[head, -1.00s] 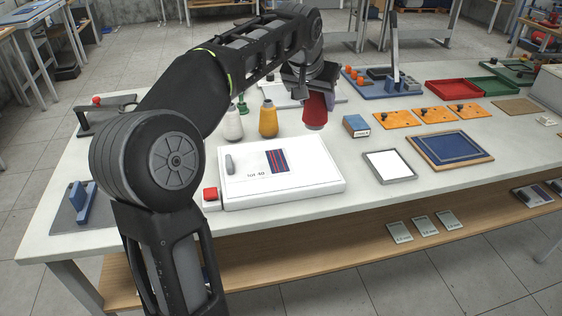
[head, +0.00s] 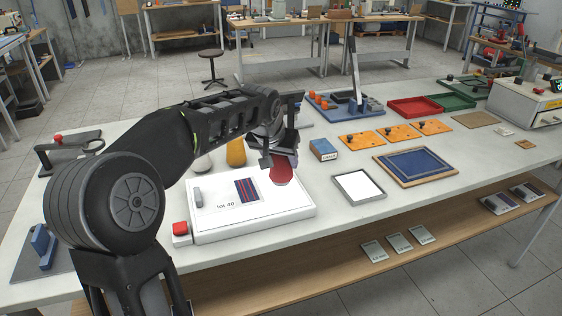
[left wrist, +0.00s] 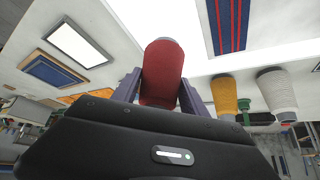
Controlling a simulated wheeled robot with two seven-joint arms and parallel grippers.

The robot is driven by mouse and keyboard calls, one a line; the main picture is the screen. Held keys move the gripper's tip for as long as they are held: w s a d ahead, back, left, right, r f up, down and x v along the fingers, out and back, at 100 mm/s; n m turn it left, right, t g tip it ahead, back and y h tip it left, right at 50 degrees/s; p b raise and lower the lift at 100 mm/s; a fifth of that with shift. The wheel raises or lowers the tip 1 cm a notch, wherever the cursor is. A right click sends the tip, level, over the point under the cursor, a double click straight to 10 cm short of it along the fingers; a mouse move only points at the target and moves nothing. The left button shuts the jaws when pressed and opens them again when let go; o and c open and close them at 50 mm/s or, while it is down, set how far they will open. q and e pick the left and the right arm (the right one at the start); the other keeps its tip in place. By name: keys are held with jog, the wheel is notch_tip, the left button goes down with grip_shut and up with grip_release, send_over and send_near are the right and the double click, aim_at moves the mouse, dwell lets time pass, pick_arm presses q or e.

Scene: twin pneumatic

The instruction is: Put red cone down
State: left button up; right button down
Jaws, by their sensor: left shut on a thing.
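My left gripper (head: 281,160) is shut on the red cone (head: 280,173). In the head view the cone shows over the back right part of the white box (head: 268,226), which bears a striped card (head: 246,190). I cannot tell whether the cone touches the box. A yellow cone (head: 236,153) and a white cone (head: 202,164) stand behind the box, partly hidden by my arm. My right gripper is not in view.
A red button block (head: 181,231) stands at the box's left front corner. A blue box (head: 323,149) and a white-faced frame (head: 360,187) stand to the right. Orange plates (head: 361,140) lie beyond. Bare white tabletop (head: 330,165) lies between box and frame.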

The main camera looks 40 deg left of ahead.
pick_arm(q)
jog(key=shift+f, duration=0.4)
jog(key=shift+f, duration=0.15)
jog(key=o, duration=1.5)
jog(key=shift+r, duration=0.25)
jog(key=v, duration=1.1)
jog(key=shift+s+r, duration=0.2)
jog(key=shift+r, duration=0.15)
